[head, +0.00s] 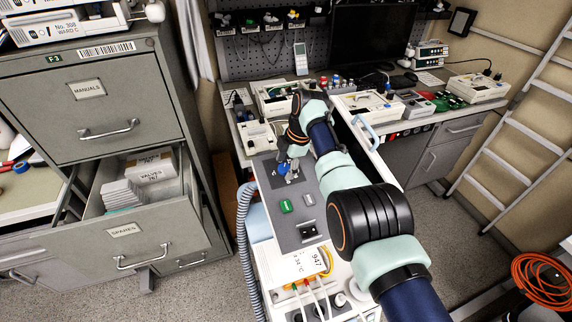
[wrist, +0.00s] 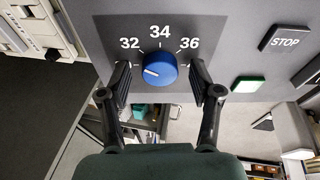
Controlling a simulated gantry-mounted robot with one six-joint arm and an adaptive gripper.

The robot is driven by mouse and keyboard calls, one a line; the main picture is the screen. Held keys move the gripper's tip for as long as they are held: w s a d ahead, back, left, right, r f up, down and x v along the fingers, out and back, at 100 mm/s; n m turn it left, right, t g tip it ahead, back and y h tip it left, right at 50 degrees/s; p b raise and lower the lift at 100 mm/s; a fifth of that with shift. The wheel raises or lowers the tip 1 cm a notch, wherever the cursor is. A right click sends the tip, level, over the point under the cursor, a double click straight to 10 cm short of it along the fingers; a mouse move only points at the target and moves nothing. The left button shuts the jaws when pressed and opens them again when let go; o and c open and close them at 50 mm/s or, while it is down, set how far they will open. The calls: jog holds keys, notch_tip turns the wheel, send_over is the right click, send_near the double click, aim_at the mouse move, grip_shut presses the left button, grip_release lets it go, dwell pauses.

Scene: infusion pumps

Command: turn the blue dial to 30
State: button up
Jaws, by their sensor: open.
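The blue dial (wrist: 160,68) sits on a dark panel plate marked 32, 34 and 36. Its white pointer line is toward the left and slightly down, below the 32 side. No 30 mark shows in the wrist view. My gripper (wrist: 160,76) is open, with one finger on each side of the dial and a small gap at each side. In the head view the dial (head: 283,168) is partly covered by my gripper (head: 291,172), which reaches down to the grey panel (head: 279,231).
On the same panel are a green button (wrist: 248,84), a grey STOP button (wrist: 285,40) and a black switch (head: 307,231). An open file drawer (head: 80,239) stands at the left. A bench with several devices (head: 368,104) is behind; a ladder (head: 515,130) is at right.

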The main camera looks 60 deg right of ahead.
jog(key=v, duration=1.2)
